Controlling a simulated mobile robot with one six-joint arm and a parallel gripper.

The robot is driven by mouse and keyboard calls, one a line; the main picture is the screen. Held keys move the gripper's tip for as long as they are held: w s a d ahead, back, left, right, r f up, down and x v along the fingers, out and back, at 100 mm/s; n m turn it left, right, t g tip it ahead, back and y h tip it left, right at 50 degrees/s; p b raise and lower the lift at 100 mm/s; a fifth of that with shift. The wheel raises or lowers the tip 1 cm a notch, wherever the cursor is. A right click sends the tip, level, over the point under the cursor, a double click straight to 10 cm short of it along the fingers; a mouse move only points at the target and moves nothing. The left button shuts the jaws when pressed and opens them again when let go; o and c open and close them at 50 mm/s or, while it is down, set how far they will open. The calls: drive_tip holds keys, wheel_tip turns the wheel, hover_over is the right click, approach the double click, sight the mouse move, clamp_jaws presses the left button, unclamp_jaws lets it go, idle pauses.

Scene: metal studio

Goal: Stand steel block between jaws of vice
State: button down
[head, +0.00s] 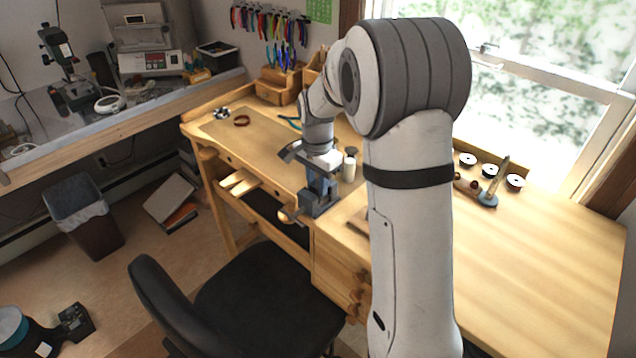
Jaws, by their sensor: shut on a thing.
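My gripper (317,172) points down over the front edge of the wooden workbench (545,255), directly above the small blue-grey vice (311,206). The vice is fixed at the bench's front edge, and its jaws are partly covered by my gripper. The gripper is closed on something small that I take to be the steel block. The block itself cannot be made out clearly at this size, so I cannot tell whether it touches the vice or how upright it is.
A white cylinder (349,169) stands just right of the gripper. Several spools and a wooden-handled tool (490,198) lie at the back right. A brown ring (242,120) lies at the left. A black chair (255,295) stands before the bench. The right benchtop is largely clear.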

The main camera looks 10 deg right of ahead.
sight(317, 184)
drive_tip(key=shift+f, duration=0.4)
drive_tip(key=shift+f, duration=0.15)
drive_tip(key=c, duration=1.1)
unclamp_jaws()
wheel_tip(317, 184, up, 12)
drive_tip(key=b, duration=0.1)
drive_tip(key=s+n+t, duration=0.1)
drive_tip(key=s+n, duration=0.2)
drive_tip(key=s, duration=0.5)
drive_tip(key=s+f+n+t, duration=0.1)
drive_tip(key=s+n, duration=0.3)
drive_tip(key=s, duration=0.5)
drive_tip(key=s+n+t, duration=0.1)
drive_tip(key=s+n, duration=0.3)
drive_tip(key=s, duration=0.5)
drive_tip(key=shift+s+d+f, duration=0.1)
drive_tip(key=shift+f, duration=0.25)
